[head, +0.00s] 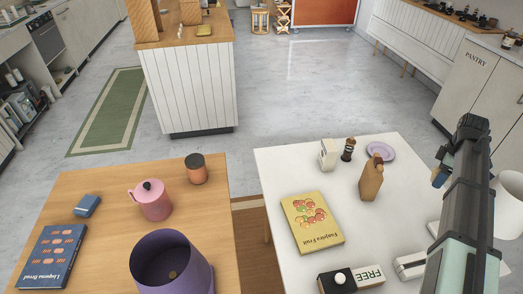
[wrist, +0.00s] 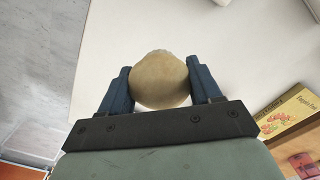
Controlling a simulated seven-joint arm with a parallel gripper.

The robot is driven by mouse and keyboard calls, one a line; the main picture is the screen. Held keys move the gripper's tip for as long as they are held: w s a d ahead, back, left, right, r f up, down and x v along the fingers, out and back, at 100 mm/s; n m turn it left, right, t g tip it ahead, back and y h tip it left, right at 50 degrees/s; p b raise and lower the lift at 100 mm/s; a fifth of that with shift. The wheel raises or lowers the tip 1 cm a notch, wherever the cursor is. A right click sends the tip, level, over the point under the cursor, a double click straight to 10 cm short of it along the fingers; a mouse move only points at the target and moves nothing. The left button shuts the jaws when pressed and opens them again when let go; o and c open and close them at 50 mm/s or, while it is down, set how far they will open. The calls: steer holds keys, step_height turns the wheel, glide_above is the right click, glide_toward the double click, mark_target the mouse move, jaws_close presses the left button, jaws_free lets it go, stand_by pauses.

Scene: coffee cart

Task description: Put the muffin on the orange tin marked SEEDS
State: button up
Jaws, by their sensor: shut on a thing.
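My gripper (head: 440,172) is at the right in the head view, over the far right part of the white table. In the wrist view its blue fingers (wrist: 161,88) are shut on a beige, rounded muffin (wrist: 160,78), held between them above a white surface. The muffin cannot be made out clearly in the head view. Any marking on the tin is too small to read.
The wooden table (head: 115,195) also holds a pink pot (head: 152,203), a purple bucket (head: 172,245) and a blue book (head: 50,258). The white table (head: 285,170) holds a yellow book (head: 312,222), a brown bottle-shaped thing (head: 371,180) and a lilac plate (head: 388,150). A gap separates the tables.

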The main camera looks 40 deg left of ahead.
step_height(320, 180, up, 15)
steer(key=s+a+n, duration=0.2)
steer(key=a+n, duration=0.2)
steer(key=a, duration=1.3)
steer(key=s+a+n, duration=0.2)
steer(key=a+n, duration=0.2)
steer(key=a, duration=1.3)
steer(key=n, duration=1.1)
glide_above(194, 159)
step_height(194, 159, down, 4)
steer(key=shift+d+f, duration=0.1)
steer(key=shift+f, duration=5.5)
steer(key=shift+f, duration=0.15)
